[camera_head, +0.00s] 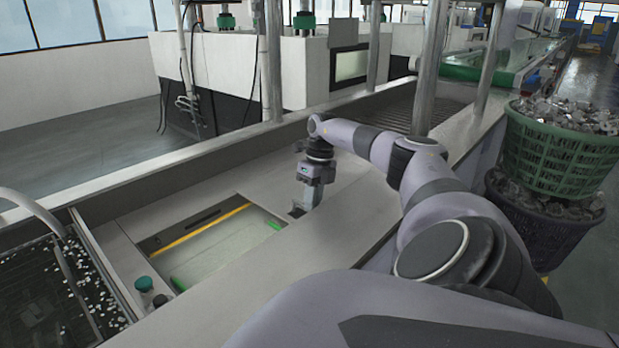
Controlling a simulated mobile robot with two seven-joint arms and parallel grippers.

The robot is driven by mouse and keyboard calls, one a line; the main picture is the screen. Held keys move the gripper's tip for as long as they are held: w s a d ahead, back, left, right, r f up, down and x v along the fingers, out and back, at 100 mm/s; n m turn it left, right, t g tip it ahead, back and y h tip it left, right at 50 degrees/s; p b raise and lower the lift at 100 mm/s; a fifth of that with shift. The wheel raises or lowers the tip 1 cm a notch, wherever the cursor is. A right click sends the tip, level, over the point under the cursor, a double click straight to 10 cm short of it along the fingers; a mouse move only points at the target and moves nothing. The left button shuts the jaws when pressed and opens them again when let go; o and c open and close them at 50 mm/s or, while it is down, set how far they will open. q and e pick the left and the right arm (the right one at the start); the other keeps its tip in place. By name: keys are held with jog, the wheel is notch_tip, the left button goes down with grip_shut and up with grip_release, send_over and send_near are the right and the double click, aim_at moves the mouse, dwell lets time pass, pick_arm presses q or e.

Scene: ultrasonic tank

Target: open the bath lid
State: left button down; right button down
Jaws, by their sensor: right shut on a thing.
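The bath (220,250) is a rectangular opening in the pale grey counter, with a pale greenish inside, a yellow strip along its far side and small green pieces at its edges. The grey panel that looks like the bath lid (268,203) lies flat, right of the opening. My right gripper (298,209) points down at a small dark recess in this panel, just past the opening's right edge. It is shut on a part there, seemingly the lid's grip; the fingertips and that part are mostly hidden. My left gripper is not in view.
A mesh tray (40,290) with scattered small white bits is at the left, under a curved pipe. Metal posts (430,65) rise behind my right arm. A green basket (560,150) of metal parts stands right.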

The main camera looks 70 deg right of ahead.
jog(key=c, duration=1.2)
grip_release()
jog(key=shift+s+d+r+p, duration=0.1)
jog(key=shift+d+r+p, duration=0.1)
jog(key=shift+r, duration=1)
jog(key=shift+d+r+p, duration=0.15)
jog(key=shift+d+r, duration=0.1)
jog(key=shift+r, duration=0.9)
jog(key=shift+s+d+r+p, duration=0.1)
jog(key=shift+d+r+p, duration=0.1)
jog(key=shift+r, duration=1)
